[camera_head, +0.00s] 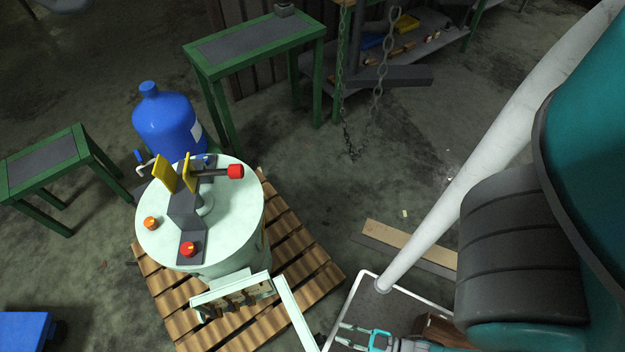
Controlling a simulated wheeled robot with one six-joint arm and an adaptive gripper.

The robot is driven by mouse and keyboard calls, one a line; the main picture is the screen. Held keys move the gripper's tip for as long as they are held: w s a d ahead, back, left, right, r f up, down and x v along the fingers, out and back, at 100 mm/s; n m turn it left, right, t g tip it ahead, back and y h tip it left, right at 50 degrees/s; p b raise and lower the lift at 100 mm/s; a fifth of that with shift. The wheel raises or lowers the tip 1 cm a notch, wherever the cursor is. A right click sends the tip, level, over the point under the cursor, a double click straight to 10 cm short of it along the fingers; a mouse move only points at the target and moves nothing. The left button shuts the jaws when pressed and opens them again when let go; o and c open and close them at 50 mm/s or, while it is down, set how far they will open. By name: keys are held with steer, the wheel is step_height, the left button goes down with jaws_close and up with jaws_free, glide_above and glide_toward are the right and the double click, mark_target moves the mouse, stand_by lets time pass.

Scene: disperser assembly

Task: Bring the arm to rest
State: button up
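My gripper (343,335) shows at the bottom edge of the head view, with grey fingers and a teal part, pointing left. Its two fingers are apart with nothing visible between them. It appears over or beside a white-rimmed dark tray (362,302); its height above it cannot be told. The rest of the arm behind it is partly cut off by the picture's edge. The pale green disperser drum (240,225) stands up and to the left, apart from my gripper. It carries yellow plates (163,175), a red-ended rod (235,171), a red knob (188,249) and an orange knob (151,223).
The drum stands on a wooden pallet (296,252), with a pale green frame (291,309) in front. A blue bottle (165,122) stands behind. Green-framed tables (255,42) (42,160) stand beyond. Chains (378,75) hang at the back. Planks (408,243) lie on the floor; open floor lies around them.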

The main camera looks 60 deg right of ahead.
steer(key=w+r+m+h, duration=0.1)
steer(key=w+r, duration=0.1)
steer(key=r, duration=1.5)
steer(key=w+d+r+m+g+h, duration=0.1)
steer(key=w+r+h, duration=0.1)
steer(key=r, duration=1.6)
steer(key=shift+w+d+r, duration=0.25)
steer(key=shift+w, duration=0.35)
steer(key=shift+a, duration=0.1)
